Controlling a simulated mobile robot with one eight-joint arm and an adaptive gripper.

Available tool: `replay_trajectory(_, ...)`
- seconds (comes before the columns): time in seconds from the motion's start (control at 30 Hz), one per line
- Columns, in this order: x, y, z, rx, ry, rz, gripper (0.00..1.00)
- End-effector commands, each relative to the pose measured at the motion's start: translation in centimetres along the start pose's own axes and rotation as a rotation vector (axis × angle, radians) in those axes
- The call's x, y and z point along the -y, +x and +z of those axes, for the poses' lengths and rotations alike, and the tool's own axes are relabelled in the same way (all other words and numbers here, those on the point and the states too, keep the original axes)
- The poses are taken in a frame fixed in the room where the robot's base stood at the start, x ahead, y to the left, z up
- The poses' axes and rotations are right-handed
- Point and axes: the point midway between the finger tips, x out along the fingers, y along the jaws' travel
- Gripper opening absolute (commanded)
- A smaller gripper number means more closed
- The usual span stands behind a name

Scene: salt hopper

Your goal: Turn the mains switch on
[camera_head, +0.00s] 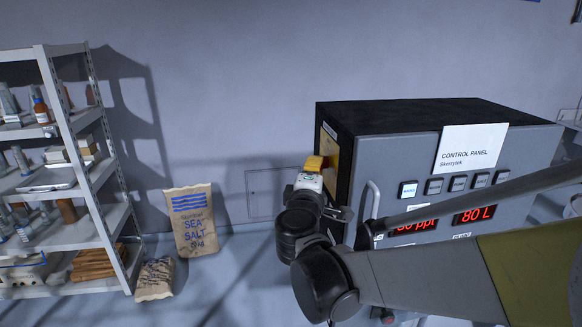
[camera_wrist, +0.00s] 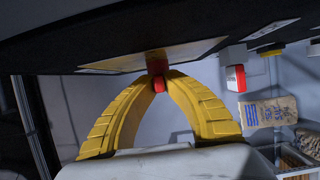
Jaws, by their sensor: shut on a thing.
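The black and grey control panel box (camera_head: 400,118) stands at the right in the head view. A yellowish plate (camera_head: 330,148) is on its left side. My gripper (camera_head: 315,163) is at that side, in front of the plate. In the wrist view its two yellow fingers (camera_wrist: 157,80) come together on a small red part, likely the mains switch (camera_wrist: 157,66), against a pale plate (camera_wrist: 150,57) on the dark box side. The fingers cover much of the red part, so its on or off position cannot be told. The head view does not show it.
The panel front has a row of buttons, one lit (camera_head: 408,189), red displays (camera_head: 475,214) and a handle (camera_head: 371,203). A red and white item (camera_wrist: 236,79) is near the fingers. A sea salt sack (camera_head: 191,220) and a loaded shelf (camera_head: 75,165) stand left.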

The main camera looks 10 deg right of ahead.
Motion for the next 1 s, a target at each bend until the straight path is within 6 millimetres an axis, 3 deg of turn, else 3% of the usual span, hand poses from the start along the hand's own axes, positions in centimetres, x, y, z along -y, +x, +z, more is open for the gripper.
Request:
replay_trajectory(0.13,0.0,0.0,0.0,0.001,0.000,0.000,0.00)
replay_trajectory(0.2,0.0,0.0,0.0,0.001,0.000,0.000,0.29)
replay_trajectory(0.23,0.0,0.0,0.0,0.001,0.000,0.000,0.34)
replay_trajectory(0.63,0.0,-0.9,-0.1,-0.003,-0.001,-0.001,0.34)
replay_trajectory(1.0,0.0,-8.7,-0.1,-0.004,0.000,-0.001,0.34)
